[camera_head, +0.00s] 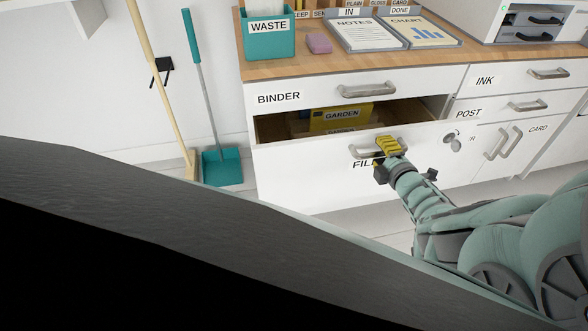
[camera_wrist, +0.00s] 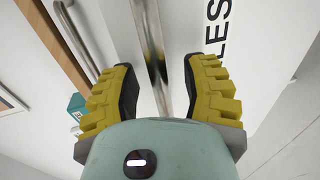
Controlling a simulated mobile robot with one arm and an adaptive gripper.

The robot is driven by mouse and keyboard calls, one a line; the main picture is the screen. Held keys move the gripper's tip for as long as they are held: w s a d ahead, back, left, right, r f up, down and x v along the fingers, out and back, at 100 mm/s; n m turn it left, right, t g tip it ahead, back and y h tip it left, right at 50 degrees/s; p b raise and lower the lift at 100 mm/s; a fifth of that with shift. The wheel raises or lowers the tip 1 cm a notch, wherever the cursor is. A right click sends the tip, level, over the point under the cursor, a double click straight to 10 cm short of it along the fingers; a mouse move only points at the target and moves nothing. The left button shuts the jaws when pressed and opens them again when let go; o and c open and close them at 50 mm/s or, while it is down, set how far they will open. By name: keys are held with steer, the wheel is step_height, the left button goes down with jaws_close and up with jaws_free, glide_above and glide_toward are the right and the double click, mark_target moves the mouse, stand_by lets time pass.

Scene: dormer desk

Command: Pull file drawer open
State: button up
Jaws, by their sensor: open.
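The file drawer (camera_head: 300,162) is part-way open below the BINDER drawer. Its front bears a label, partly hidden by my arm in the head view, reading "FIL"; the wrist view shows "LES". Yellow folders marked GARDEN (camera_head: 341,117) show inside it. The drawer's metal bar handle (camera_head: 362,152) is at my gripper (camera_head: 390,146). In the wrist view the handle (camera_wrist: 150,45) runs between the two yellow-backed, dark-padded fingers of my gripper (camera_wrist: 157,85). The fingers are apart, with gaps to the bar on both sides.
The BINDER drawer (camera_head: 290,96) above is shut. INK and POST drawers (camera_head: 490,110) and a CARD cupboard are to the right. A teal dustpan (camera_head: 222,168) and a broom (camera_head: 160,75) stand left of the cabinet. Some floor is clear in front.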

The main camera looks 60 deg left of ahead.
jaws_close()
stand_by(0.4)
steer(key=shift+d, duration=0.1)
steer(key=shift+s+d, duration=0.3)
steer(key=shift+d, duration=0.25)
steer(key=f+v, duration=0.2)
steer(key=v, duration=1.1)
steer(key=d+f+v, duration=0.1)
steer(key=f+v, duration=0.2)
steer(key=v, duration=1)
steer(key=shift+s+d+f, duration=0.15)
steer(key=shift+s+f, duration=0.15)
steer(key=shift+s, duration=0.1)
